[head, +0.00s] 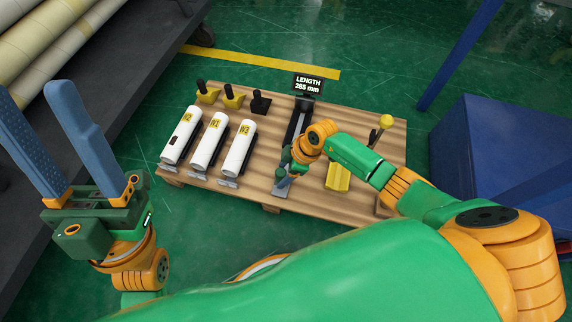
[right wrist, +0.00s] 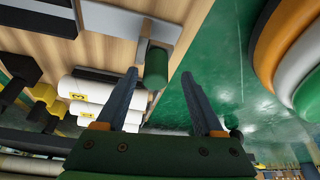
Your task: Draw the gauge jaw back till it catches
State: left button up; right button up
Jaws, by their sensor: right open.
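The length gauge is a dark rail (head: 294,127) on a wooden pallet, with a sign (head: 308,84) reading "LENGTH 285 mm" at its far end. My right gripper (head: 284,182) is over the rail's near end and partly hides it. In the right wrist view a dark green upright handle (right wrist: 157,66) stands by a grey metal plate (right wrist: 130,25), which looks like part of the gauge jaw. The open fingertips of my right gripper (right wrist: 160,74) are on either side of this handle; contact cannot be told. My left gripper (head: 34,92) is open and empty, at the left, away from the pallet.
White rolls tagged W2 (head: 182,135), W1 (head: 209,140) and W3 (head: 237,148) lie left of the gauge. Yellow and black posts (head: 207,93) stand behind them. A yellow block (head: 338,177) and yellow-knobbed lever (head: 386,121) are to the right. A blue bin (head: 490,150) stands beyond.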

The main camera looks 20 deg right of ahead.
jog(key=p+v, duration=0.1)
jog(key=v, duration=0.1)
jog(key=shift+r+p, duration=0.3)
jog(key=shift+p+v, duration=0.65)
jog(key=shift+v, duration=0.25)
jog(key=shift+s+d, duration=0.1)
pick_arm(q)
jog(key=w+f+n+g+y, duration=0.3)
jog(key=w+f+g+y, duration=0.5)
jog(key=w+f, duration=0.3)
notch_tip(320, 180, down, 3)
jog(key=shift+w+d+r+g, duration=0.1)
jog(key=shift+w+d+g, duration=0.25)
jog(key=shift+g, duration=0.45)
jog(key=shift+a, duration=0.1)
